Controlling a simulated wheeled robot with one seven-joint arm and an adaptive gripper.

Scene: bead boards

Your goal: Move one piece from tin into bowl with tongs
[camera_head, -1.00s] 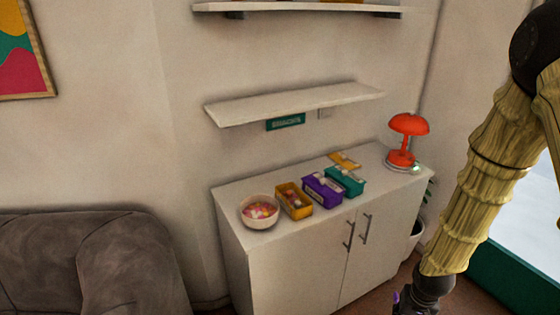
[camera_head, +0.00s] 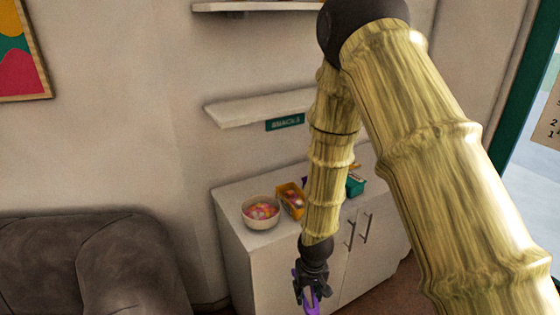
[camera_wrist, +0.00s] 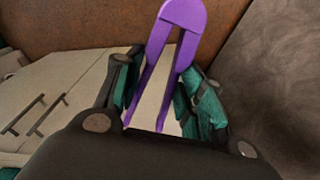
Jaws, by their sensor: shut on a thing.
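My gripper (camera_head: 311,285) hangs in front of the white cabinet, below the level of its top. It is shut on the purple tongs (camera_wrist: 183,16), which show between its teal-padded fingers in the wrist view. Their bent end is uppermost there, and their two arms run down between the fingers. In the head view a little of the tongs (camera_head: 312,303) shows below the gripper. The white bowl (camera_head: 262,225), with pink, white and yellow pieces in it, stands on the cabinet. An orange-yellow tin (camera_head: 291,212) stands right of it. My arm almost hides the purple tin and partly hides the teal tin (camera_head: 356,186).
The cabinet (camera_head: 268,265) has two doors with bar handles, which also show in the wrist view (camera_wrist: 40,115). A shelf (camera_head: 250,108) with a "SNACKS" sign (camera_head: 285,122) is above it. A grey sofa (camera_head: 80,260) stands at the left.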

